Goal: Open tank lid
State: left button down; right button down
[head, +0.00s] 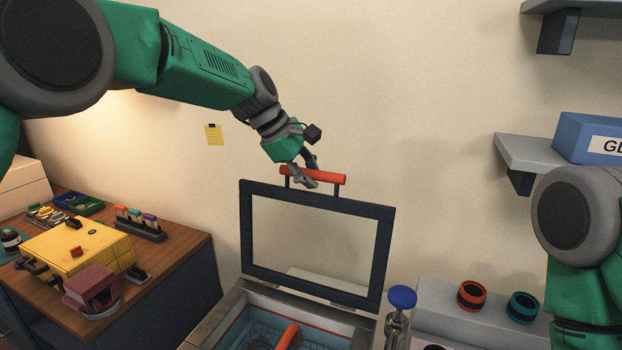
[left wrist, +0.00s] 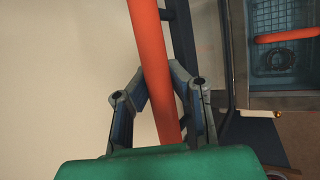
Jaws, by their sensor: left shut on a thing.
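The tank lid (head: 264,189) is a dark frame with a clear pane, standing raised and near upright at the back of the tank (head: 226,309). Its red-orange bar handle (head: 328,177) is on the lid's top edge; it also shows in the left wrist view (left wrist: 153,50). My left gripper (head: 311,180) is shut on the handle, its fingers (left wrist: 160,95) on both sides of the bar. The tank is open, and a basket with a red-orange handle (head: 288,336) shows inside. My right arm shows at the right edge, but its gripper is out of view.
A wooden bench (head: 175,250) at left holds a yellow box (head: 78,252) and several small items. A blue-topped pump bottle (head: 402,298) stands right of the lid. Red (head: 471,295) and teal (head: 522,306) rings sit on a low light surface. Wall shelves (head: 540,151) are at right.

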pick_arm(q)
jog(key=shift+w+d+r, duration=0.25)
jog(key=shift+w+r, duration=0.2)
jog(key=shift+a, duration=0.1)
jog(key=c, duration=1.4)
grip_release()
jog(key=shift+s, duration=0.1)
jog(key=shift+s+f, duration=0.1)
jog(key=shift+s, duration=0.1)
jog(key=shift+w, duration=0.1)
jog(key=shift+a+r, duration=0.1)
jog(key=shift+r, duration=0.2)
jog(key=shift+s+v, duration=0.2)
jog(key=shift+v, duration=5.4)
jog(key=shift+r, duration=0.1)
